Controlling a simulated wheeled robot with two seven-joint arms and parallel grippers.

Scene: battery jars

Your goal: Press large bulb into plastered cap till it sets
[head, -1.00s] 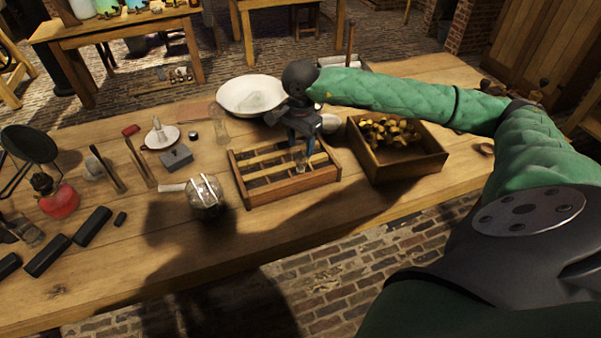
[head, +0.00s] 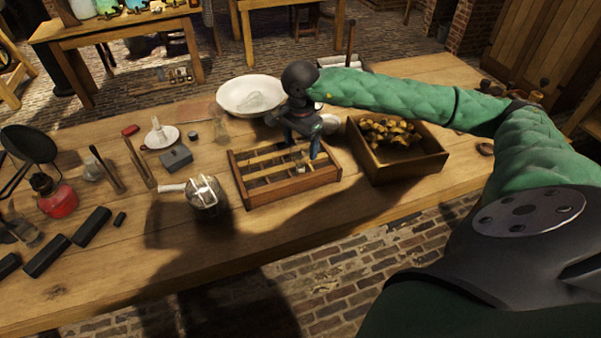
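A small clear glass bulb (head: 299,157) stands at the right end of the slatted wooden rack (head: 262,201), beneath my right gripper. The cap at its base is too small to make out. My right gripper (head: 302,152) points down over the rack's right end. Its blue-tipped fingers look spread apart, one on each side of the bulb, and the bulb seems to rest in the rack. Part of the bulb's top is hidden by the gripper. My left gripper is not in view.
A wooden box of brass pieces (head: 406,170) stands right of the rack. A white basin (head: 228,97) is behind it. The table's front strip is clear.

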